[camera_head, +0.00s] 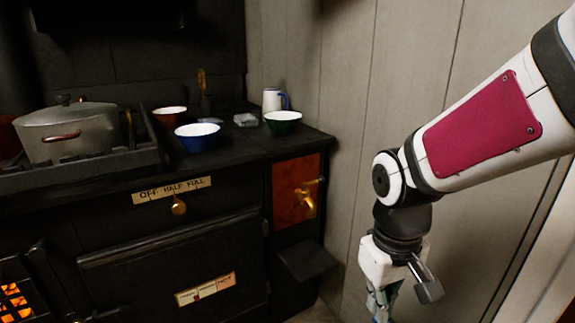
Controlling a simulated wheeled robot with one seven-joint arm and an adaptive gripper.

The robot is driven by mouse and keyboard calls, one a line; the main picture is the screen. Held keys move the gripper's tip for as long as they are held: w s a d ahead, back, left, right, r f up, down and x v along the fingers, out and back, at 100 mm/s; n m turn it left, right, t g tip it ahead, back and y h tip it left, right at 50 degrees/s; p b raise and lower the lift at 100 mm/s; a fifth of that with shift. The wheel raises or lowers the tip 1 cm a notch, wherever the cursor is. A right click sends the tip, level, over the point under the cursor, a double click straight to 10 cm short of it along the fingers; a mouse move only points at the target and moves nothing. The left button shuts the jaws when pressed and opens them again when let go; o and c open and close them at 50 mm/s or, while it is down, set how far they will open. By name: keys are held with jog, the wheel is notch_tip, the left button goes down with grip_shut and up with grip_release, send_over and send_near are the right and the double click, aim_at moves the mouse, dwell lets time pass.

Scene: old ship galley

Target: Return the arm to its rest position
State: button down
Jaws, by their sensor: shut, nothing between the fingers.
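My arm (480,130) reaches in from the upper right, white with a dark red panel. Its wrist bends straight down. My gripper (381,308) points downward at the bottom edge, right of the stove and in front of the pale plank wall. The fingers are partly cut off by the frame edge. I see nothing held in the gripper, and it touches nothing in view.
A black stove (170,240) fills the left, with a lidded pot (68,132), a blue bowl (197,137), a green bowl (283,122), a red-brown bowl (170,116) and a white mug (271,99) on top. A brass tap (308,202) and a small shelf (305,260) stick out near my gripper.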

jog(key=s+d+r+m, duration=0.2)
jog(key=s+r, duration=0.2)
jog(key=s, duration=0.6)
jog(key=s+d+r+m, duration=0.2)
jog(key=s+r, duration=0.3)
jog(key=s, duration=0.5)
notch_tip(320, 180, up, 30)
jog(key=t+p, duration=0.4)
jog(key=p, duration=2.5)
jog(key=shift+n+y, duration=0.3)
jog(key=shift+w+r, duration=0.1)
jog(key=shift+w, duration=0.05)
